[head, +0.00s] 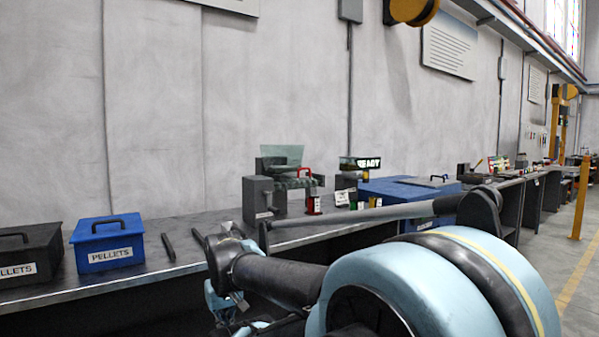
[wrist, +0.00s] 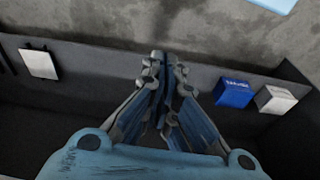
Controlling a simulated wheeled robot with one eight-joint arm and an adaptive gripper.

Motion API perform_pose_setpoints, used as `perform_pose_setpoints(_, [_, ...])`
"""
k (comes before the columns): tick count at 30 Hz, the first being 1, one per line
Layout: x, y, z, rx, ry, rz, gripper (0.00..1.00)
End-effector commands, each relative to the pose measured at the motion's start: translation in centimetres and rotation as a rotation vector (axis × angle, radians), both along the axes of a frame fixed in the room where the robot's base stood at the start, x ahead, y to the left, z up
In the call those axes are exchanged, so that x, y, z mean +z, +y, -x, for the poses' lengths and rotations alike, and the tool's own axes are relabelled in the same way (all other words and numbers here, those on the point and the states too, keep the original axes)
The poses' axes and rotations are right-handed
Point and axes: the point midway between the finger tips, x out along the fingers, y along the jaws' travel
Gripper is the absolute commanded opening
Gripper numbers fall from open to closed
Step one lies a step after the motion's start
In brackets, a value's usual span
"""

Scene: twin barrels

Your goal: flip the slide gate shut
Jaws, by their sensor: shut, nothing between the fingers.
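A grey machine (head: 258,199) with a clear greenish hopper (head: 283,162) on top and a red handle (head: 304,172) at its right stands on the bench, near the middle of the head view. I cannot make out which part is the slide gate. In the wrist view my gripper (wrist: 164,60) is shut and empty, its fingertips together. In the head view it is mostly hidden by my arm, to the left of and nearer than the machine. A blue block with small lettering (wrist: 234,93) and a pale block (wrist: 275,99) show right of the fingers in the wrist view.
On the bench (head: 195,226) a blue pellet box (head: 105,246) and a black pellet box (head: 28,258) stand at left, with dark rods (head: 168,246) beside them. A blue case (head: 400,191) and a lit READY sign (head: 368,163) stand right of the machine. The wall is close behind.

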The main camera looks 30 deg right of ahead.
Motion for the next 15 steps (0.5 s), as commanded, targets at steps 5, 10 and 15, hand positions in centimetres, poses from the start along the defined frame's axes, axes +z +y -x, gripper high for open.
perform_pose_setpoints(5, [0.0, 0.0, 0.0, 0.000, 0.000, 0.000, 0.00])
perform_pose_setpoints(10, [0.6, 0.0, 0.7, -0.007, -0.011, -0.006, 0.00])
perform_pose_setpoints(15, [2.3, 0.5, -0.7, -0.073, -0.012, -0.068, 0.00])
